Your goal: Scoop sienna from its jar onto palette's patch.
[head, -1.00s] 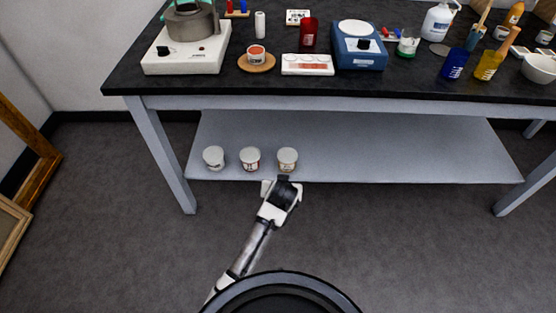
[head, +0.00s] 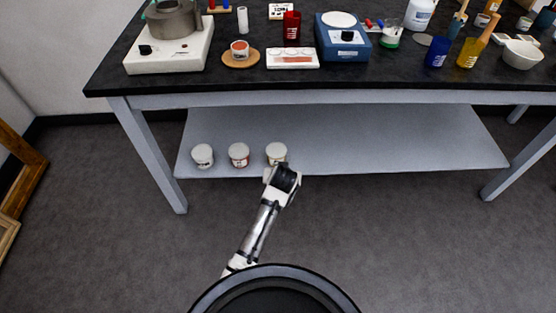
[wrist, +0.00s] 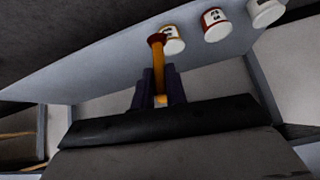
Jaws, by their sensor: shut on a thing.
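My gripper (wrist: 158,88) is shut on an orange-yellow stick-like tool (wrist: 158,62) with a rust-brown end. In the head view my gripper (head: 272,176) is at the lower shelf's front edge, just below the rightmost jar (head: 276,154); the tool is hidden there. In the wrist view the tool's end overlaps the nearest jar (wrist: 175,40); I cannot tell if they touch. No jar's label is readable.
Two more pale jars (head: 203,155) (head: 239,154) stand left on the shelf (head: 380,145), whose right part is bare. The black tabletop (head: 370,85) overhangs it. A hotplate (head: 165,55) with a pot and a blue scale (head: 345,45) flank the palette. Table legs (head: 150,155) stand at the sides.

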